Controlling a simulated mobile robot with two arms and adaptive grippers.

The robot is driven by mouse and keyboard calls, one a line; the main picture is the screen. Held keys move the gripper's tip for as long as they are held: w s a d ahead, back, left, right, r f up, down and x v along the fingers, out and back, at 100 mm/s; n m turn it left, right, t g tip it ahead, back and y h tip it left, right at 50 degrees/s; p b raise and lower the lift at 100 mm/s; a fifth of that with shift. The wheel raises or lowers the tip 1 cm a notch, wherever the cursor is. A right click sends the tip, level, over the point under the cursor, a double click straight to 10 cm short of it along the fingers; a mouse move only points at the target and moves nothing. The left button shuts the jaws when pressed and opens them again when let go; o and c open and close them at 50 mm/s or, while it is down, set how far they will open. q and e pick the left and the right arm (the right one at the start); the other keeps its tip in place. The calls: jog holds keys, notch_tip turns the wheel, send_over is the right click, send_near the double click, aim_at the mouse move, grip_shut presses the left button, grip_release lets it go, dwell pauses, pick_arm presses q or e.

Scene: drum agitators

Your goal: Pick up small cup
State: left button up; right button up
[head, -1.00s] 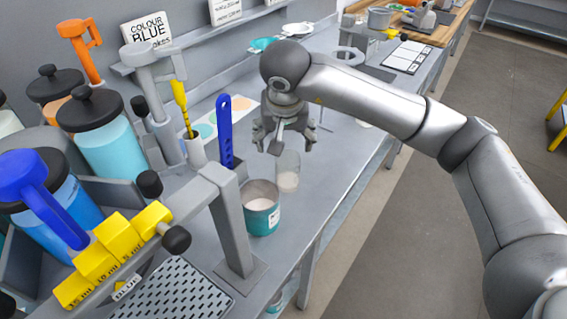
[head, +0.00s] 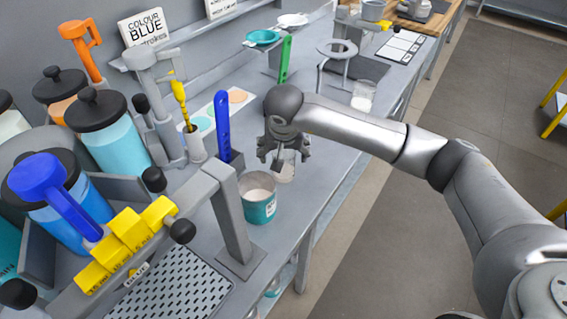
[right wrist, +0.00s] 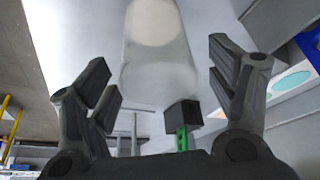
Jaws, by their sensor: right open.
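A small clear cup (head: 287,174) with pale contents stands on the grey bench, partly hidden behind my right gripper. My right gripper (head: 284,157) is open and empty, pointing down close to this cup. In the right wrist view the cup (right wrist: 155,60) shows between the two spread fingers of the right gripper (right wrist: 165,80), with a visible gap on each side. I cannot tell whether the fingers are level with it. My left gripper is not in view.
A teal-labelled tub (head: 260,205) with pale contents stands close to the small cup. A blue-handled tool (head: 223,125) stands behind it. Another clear cup (head: 363,97) stands farther back, near a ring stand (head: 338,49). A yellow-blocked dispenser (head: 130,230) and lidded jars fill the left.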

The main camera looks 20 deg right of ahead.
jog(key=shift+r, duration=0.1)
jog(key=c, duration=1.3)
jog(key=shift+o, duration=0.2)
